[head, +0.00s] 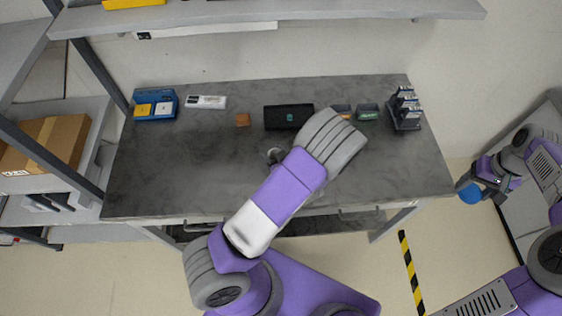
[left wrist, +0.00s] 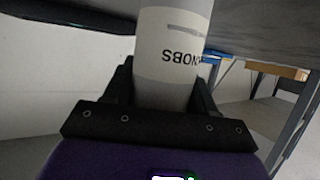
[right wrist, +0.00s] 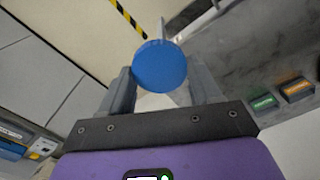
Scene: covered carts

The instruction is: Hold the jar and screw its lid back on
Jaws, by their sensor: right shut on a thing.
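A white jar with a grey band and the word KNOBS, upside down in the picture, shows in the left wrist view (left wrist: 172,60). It is between the fingers of my left gripper (left wrist: 165,95); I cannot tell whether both fingers press on it. In the head view its round top (head: 274,155) shows on the table beside my left arm, which hides most of the gripper. My right gripper (right wrist: 160,88) is shut on the round blue lid (right wrist: 159,66). In the head view this lid (head: 471,193) is off to the right, well apart from the jar.
The grey table (head: 190,185) carries a blue bin (head: 155,104), a white box (head: 206,102), an orange block (head: 243,119), a black tray (head: 280,117), small bins (head: 367,111) and a dark rack (head: 405,110) along the back. Its front left is clear. A shelf (head: 270,12) hangs above.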

